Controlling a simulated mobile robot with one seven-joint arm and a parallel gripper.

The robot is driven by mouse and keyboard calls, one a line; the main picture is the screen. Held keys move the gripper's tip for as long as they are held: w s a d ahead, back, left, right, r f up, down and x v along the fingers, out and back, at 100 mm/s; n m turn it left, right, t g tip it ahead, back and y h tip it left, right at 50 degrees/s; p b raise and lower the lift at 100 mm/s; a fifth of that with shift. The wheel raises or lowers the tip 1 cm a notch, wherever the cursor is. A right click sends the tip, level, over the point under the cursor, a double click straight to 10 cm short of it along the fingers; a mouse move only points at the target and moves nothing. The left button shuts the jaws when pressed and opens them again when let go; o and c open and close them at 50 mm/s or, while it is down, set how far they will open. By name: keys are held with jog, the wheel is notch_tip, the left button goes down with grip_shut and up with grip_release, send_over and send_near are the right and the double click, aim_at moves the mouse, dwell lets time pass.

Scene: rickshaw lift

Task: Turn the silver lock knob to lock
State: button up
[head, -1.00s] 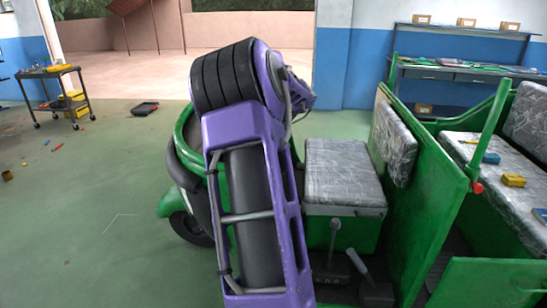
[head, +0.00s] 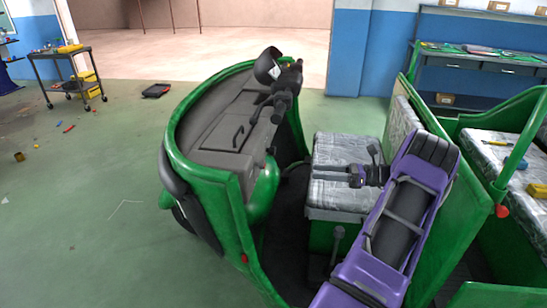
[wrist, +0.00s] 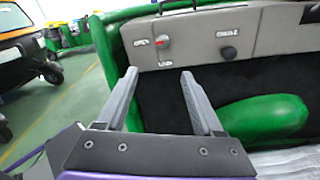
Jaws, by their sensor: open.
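A small knob (wrist: 163,41) with a red mark sits on the grey dashboard panel (wrist: 195,42) in the wrist view, between the printed words OPEN and LOCK. In the head view, the grey dashboard (head: 228,125) sits inside the green front shell, and the knob cannot be made out. My gripper there is over the front seat, right of the dashboard.
The black steering handlebar (head: 283,90) stands between dashboard and seat. The patterned front seat (head: 335,195) is under my arm. A green partition (head: 440,110) rises to the right. A lever (head: 338,240) stands on the floor. Open floor lies left, with a tool cart (head: 68,75).

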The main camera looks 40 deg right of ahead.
jog(key=p, duration=0.1)
send_near(260, 164)
jog(key=d+f+x, duration=0.1)
jog(key=x, duration=0.7)
jog(key=shift+w+t, duration=0.3)
jog(key=shift+w, duration=0.15)
jog(key=shift+c, duration=0.3)
grip_shut()
